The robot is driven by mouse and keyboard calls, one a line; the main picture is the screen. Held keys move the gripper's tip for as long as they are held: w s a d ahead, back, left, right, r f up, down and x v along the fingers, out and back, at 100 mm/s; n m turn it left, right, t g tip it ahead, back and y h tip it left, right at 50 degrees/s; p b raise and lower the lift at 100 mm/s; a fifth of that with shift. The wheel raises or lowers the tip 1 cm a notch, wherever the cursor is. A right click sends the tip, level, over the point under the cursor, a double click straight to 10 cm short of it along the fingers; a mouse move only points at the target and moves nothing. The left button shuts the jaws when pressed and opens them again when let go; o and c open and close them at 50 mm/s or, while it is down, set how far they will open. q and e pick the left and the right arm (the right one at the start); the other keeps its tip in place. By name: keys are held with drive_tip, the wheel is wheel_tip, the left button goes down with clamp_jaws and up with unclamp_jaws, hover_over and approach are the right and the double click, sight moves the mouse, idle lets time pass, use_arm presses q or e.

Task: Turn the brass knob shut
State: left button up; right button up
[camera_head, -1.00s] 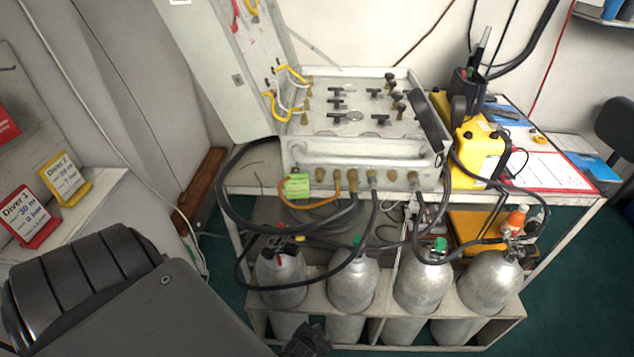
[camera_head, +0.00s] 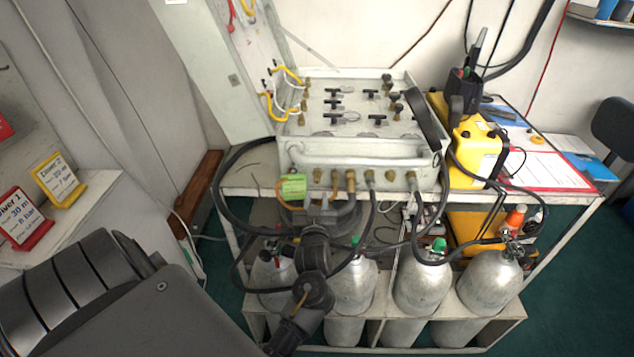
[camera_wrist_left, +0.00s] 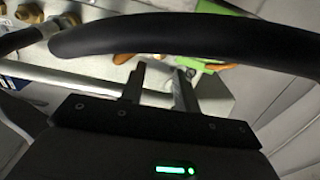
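The white air panel case (camera_head: 365,150) stands open on the bench. Several brass fittings (camera_head: 350,180) line its front face, and small brass parts (camera_head: 302,105) sit on its top. I cannot tell which one is the brass knob. My left gripper (camera_head: 322,199) is low in front of the case, just below the front row near the green tag (camera_head: 293,186). In the left wrist view the two fingers of my left gripper (camera_wrist_left: 160,75) stand apart with nothing visible between them. Brass fittings (camera_wrist_left: 97,42) and the green tag (camera_wrist_left: 203,48) show beyond. My right gripper is out of view.
A thick black hose (camera_wrist_left: 180,36) crosses the wrist view close over the fingers. Black hoses (camera_head: 228,196) loop below the case. Silver cylinders (camera_head: 421,285) stand in a rack beneath. A yellow box (camera_head: 475,150) stands right of the case.

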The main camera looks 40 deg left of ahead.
sight(317, 181)
use_arm(q)
drive_tip(key=p+x, duration=0.1)
drive_tip(key=x, duration=0.7)
drive_tip(key=shift+s, duration=0.1)
clamp_jaws()
